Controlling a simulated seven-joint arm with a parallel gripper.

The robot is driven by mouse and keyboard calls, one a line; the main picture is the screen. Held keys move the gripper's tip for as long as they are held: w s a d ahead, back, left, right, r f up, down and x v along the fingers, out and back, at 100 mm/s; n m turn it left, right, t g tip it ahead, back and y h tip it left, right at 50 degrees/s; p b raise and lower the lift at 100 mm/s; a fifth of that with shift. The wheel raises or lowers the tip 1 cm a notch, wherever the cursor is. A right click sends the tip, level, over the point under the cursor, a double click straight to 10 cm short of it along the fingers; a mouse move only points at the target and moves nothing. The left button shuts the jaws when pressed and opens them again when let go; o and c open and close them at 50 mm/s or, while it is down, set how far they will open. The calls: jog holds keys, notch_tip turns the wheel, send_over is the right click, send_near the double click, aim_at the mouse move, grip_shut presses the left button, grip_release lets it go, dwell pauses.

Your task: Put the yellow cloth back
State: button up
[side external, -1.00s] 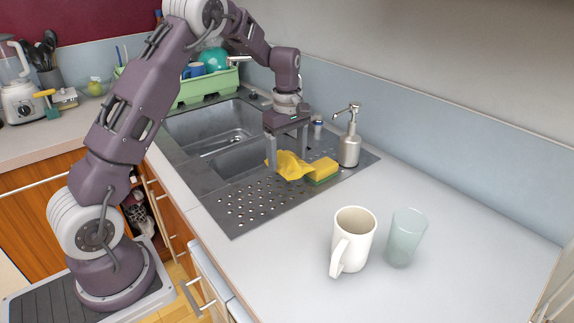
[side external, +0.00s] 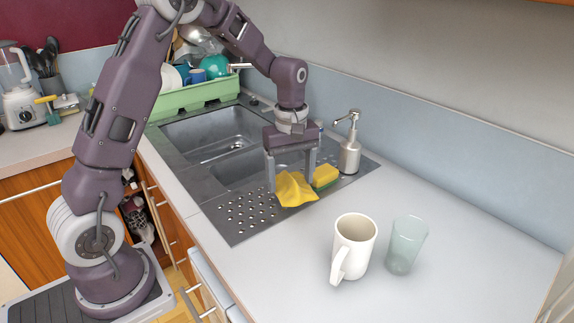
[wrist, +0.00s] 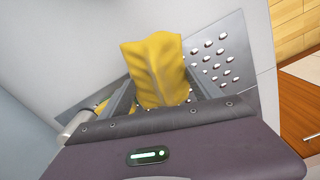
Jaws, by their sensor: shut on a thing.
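The yellow cloth (side external: 295,189) hangs crumpled between the fingers of my gripper (side external: 290,180), over the perforated drainboard (side external: 245,212) of the sink. In the wrist view the cloth (wrist: 156,70) stands up between the two fingers, and my gripper (wrist: 160,98) is shut on it. Whether the cloth's lower edge touches the drainboard I cannot tell. A yellow and green sponge (side external: 325,176) lies on the drainboard just right of the cloth.
A metal soap dispenser (side external: 349,150) stands right of the sponge. A white mug (side external: 354,245) and a clear glass (side external: 405,245) stand on the counter in front. The sink basins (side external: 215,135) and a green dish rack (side external: 195,98) are behind. The counter right of the dispenser is clear.

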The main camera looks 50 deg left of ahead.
jog(key=s+d+m, duration=0.4)
jog(key=s+d, duration=0.2)
jog(key=d, duration=0.1)
jog(key=m, duration=0.6)
send_over(267, 275)
jog(key=shift+r, duration=0.1)
jog(key=shift+f, duration=2.5)
jog(key=shift+f, duration=0.75)
jog(key=shift+f, duration=0.3)
